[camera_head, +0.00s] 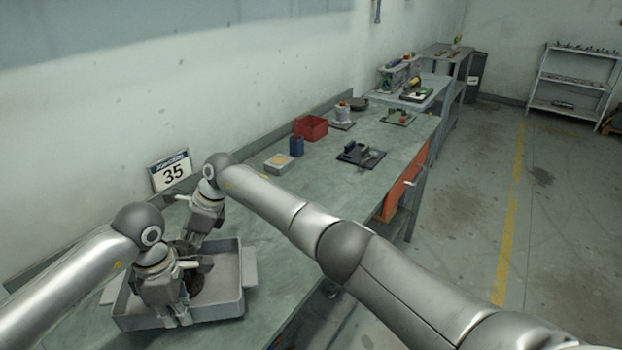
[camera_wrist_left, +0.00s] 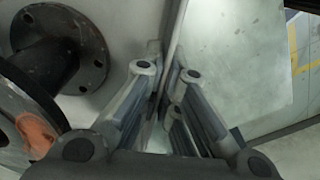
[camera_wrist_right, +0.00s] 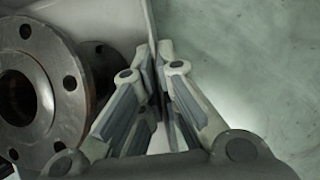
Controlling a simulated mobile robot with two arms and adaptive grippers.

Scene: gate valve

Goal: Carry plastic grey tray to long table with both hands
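The plastic grey tray (camera_head: 220,308) is at the near left of the head view, apparently resting on the green-grey long table (camera_head: 300,215). Dark flanged metal parts lie in it; a flange shows in the left wrist view (camera_wrist_left: 85,45) and another in the right wrist view (camera_wrist_right: 65,95). My left gripper (camera_head: 177,319) is at the tray's near side, its fingers closed on the tray wall (camera_wrist_left: 162,65). My right gripper (camera_head: 192,243) is at the far side, its fingers closed on that wall (camera_wrist_right: 161,60). Its fingertips are partly hidden in the head view.
A "35" sign (camera_head: 172,172) stands by the wall. Further along the table are a blue block (camera_head: 297,146), a red bin (camera_head: 311,128), a small pale box (camera_head: 277,164) and a dark plate with parts (camera_head: 361,154). The floor to the right (camera_head: 460,220) is clear.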

